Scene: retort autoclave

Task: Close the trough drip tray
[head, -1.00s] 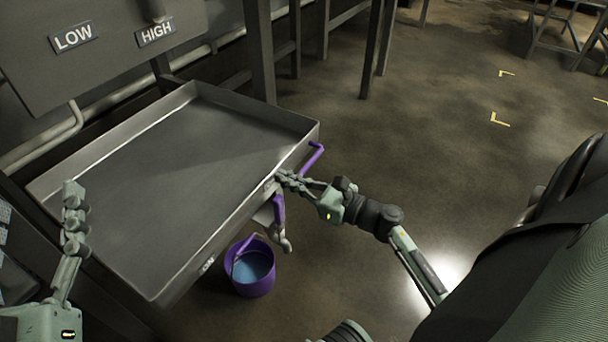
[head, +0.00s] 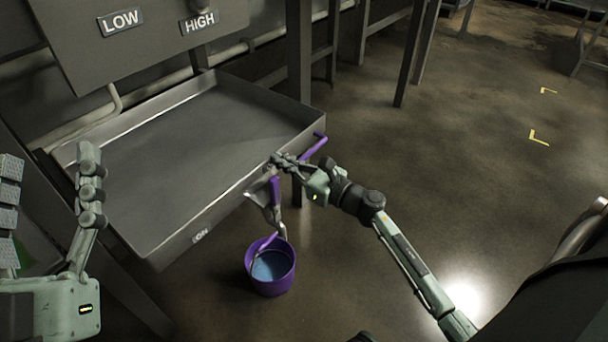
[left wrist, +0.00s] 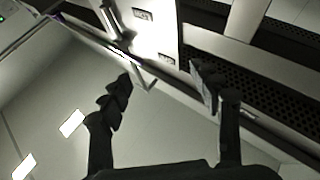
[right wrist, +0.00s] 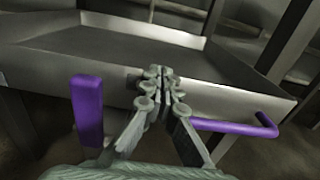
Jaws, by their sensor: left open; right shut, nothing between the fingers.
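The drip tray (head: 200,150) is a wide, shallow grey metal trough under the LOW/HIGH panel, and its front part sticks out. A purple bar handle (head: 313,146) is on its front wall; it also shows in the right wrist view (right wrist: 235,127). My right gripper (head: 278,159) is shut with nothing between its fingers, at the front wall beside the handle. In the right wrist view its fingertips (right wrist: 160,78) are against or very near that wall; contact is unclear. My left gripper (head: 50,160) is open and empty, raised near the tray's left side.
A purple bucket (head: 270,268) with bluish contents stands on the floor below the tray front. A tap with a purple lever (head: 275,190) hangs from the front wall. Grey posts (head: 299,60) stand behind the tray. The floor (head: 450,170) to the right is open.

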